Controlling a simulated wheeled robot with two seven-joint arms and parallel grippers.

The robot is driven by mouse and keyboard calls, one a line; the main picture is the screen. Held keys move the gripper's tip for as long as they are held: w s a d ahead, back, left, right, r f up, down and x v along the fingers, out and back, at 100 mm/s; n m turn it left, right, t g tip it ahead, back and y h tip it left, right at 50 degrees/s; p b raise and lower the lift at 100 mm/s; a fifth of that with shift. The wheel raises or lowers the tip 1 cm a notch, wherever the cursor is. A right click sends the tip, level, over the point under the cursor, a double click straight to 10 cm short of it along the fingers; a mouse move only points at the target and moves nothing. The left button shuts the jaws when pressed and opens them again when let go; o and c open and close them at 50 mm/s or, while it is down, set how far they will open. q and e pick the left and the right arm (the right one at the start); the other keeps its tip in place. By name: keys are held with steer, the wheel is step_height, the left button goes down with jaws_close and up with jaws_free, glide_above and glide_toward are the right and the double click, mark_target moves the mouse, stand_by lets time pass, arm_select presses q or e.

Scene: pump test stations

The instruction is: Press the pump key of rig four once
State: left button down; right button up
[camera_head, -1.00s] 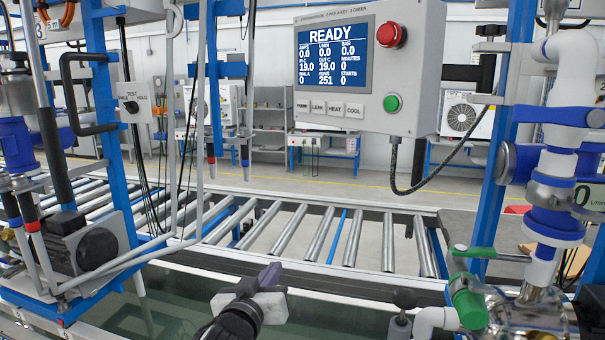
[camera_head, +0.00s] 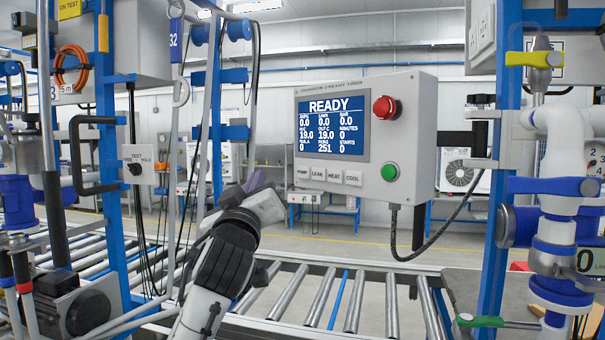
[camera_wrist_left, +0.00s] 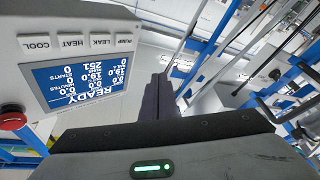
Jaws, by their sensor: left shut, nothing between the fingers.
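A grey control box (camera_head: 418,140) hangs in the middle of the head view. Its screen (camera_head: 334,128) reads READY, with RUNS 251 and STARTS 0. Below the screen is a row of keys: the PUMP key (camera_head: 302,173) at the left end, then LEAK, HEAT and COOL. The PUMP key also shows in the left wrist view (camera_wrist_left: 124,41). I cannot read a rig number on the box. My left gripper (camera_head: 258,183) is shut and empty, left of the PUMP key and apart from it; its dark fingers also show in the wrist view (camera_wrist_left: 158,90). My right gripper is out of view.
A red mushroom button (camera_head: 385,107) and a green button (camera_head: 389,172) sit on the box's right side. Blue frame posts (camera_head: 112,200) and hanging cables stand left of my arm. White pipework (camera_head: 560,170) stands at the right. A roller conveyor (camera_head: 330,295) runs below.

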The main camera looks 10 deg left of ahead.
mark_target(304, 172)
arm_select(q)
steer(key=shift+w, duration=0.1)
steer(key=w+d+b, duration=0.1)
steer(key=w+d, duration=0.3)
steer(key=w, duration=0.3)
steer(key=shift+w+d, duration=0.15)
steer(key=shift+d, duration=0.2)
stand_by(1.0)
steer(key=shift+b, duration=0.35)
stand_by(0.5)
steer(key=shift+w+d, duration=0.25)
steer(key=shift+w, duration=0.1)
